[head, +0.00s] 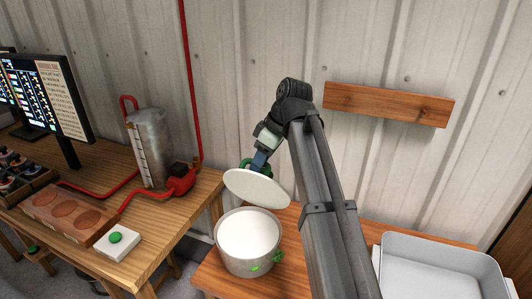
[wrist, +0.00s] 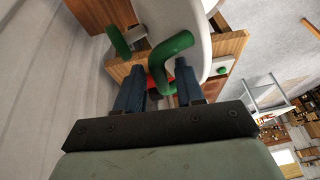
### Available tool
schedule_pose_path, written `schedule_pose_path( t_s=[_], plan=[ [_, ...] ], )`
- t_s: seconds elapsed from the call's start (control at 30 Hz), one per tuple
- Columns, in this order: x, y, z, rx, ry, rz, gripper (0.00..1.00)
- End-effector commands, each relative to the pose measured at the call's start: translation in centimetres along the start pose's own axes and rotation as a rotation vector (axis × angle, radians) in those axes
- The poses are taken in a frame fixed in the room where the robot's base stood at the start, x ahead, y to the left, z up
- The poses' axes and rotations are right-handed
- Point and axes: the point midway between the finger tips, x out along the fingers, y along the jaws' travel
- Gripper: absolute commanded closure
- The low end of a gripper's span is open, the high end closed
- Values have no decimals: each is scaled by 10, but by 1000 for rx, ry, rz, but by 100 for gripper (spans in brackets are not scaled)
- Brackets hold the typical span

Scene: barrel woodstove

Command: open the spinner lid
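The spinner (head: 246,266) is a round pot with a white top and green parts on its right side, standing on a wooden table. Its white lid (head: 257,188) is raised and tilted above the pot. Whether the lid still joins the pot at the back cannot be told. My gripper (head: 260,160) is at the upper side of the lid, by its green handle. In the wrist view my two blue fingers (wrist: 158,70) stand apart. The bent green handle (wrist: 172,48) passes between them, with some gap showing on the right. The lid (wrist: 180,15) lies beyond.
A wooden table (head: 140,215) at left bears a metal cylinder (head: 150,150), a red device (head: 178,180), a white box with a green button (head: 116,240) and a monitor (head: 45,95). A grey tray (head: 440,250) is at right. A corrugated wall with a wooden board (head: 388,103) stands close behind.

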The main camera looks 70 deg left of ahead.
Motion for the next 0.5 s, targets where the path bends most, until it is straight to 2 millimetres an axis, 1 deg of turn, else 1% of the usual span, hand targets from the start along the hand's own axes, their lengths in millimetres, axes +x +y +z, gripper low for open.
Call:
schedule_pose_path(
  t_s=[0.03,0.1,0.3,0.37,0.5],
  plan=[
    [3,-15,4,-18,0,36,62],
    [6,-26,5,-39,0,89,62],
    [17,-55,10,-102,0,238,62],
    [21,-61,10,-104,0,244,62],
    [32,-78,15,-105,-1,250,62]
  ],
)
